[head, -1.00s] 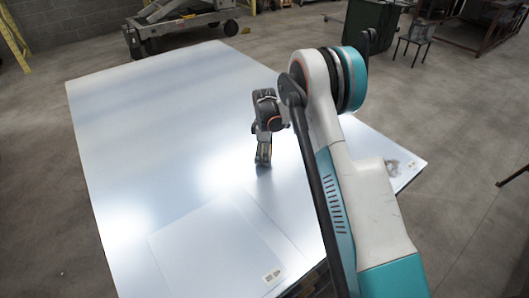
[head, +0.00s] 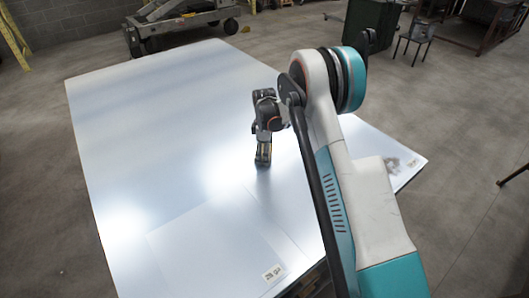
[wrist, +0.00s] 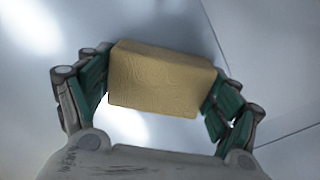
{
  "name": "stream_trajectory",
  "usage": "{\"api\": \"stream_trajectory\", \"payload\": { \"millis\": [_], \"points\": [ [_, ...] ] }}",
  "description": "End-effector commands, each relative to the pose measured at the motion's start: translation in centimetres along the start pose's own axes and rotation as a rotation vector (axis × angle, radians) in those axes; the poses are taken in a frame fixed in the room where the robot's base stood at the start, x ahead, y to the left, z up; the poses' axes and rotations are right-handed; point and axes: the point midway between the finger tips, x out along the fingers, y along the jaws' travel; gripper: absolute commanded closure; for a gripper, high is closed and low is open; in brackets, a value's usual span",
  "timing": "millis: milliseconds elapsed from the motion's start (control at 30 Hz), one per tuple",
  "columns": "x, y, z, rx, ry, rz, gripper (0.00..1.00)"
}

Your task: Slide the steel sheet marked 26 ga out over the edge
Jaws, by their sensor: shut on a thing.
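A smaller pale steel sheet (head: 205,248) lies flat at the near end of the work surface. A small label (head: 272,272) at its near right corner seems to read 26 ga, though the print is tiny. My gripper (head: 263,160) points down just beyond the sheet's far right corner. In the wrist view, my gripper (wrist: 160,82) is shut on a tan block (wrist: 162,78), held between its green fingers above the shiny metal. I cannot tell whether the block touches the metal. Thin sheet edges show to the right of the block.
A large shiny metal sheet (head: 150,120) covers most of the surface. A dark smudge and another label (head: 413,162) are at its right corner. My arm hides part of the right side. A grey wheeled lift (head: 180,20), a dark bin (head: 372,22) and a stool (head: 415,38) stand behind.

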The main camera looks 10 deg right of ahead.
Motion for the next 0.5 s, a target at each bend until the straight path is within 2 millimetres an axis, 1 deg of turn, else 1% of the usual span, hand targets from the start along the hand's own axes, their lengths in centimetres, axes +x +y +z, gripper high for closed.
{"api": "stream_trajectory", "payload": {
  "millis": [500],
  "points": [
    [-0.2,-1.3,1.3,0.000,0.000,0.000,0.43]
  ]
}}
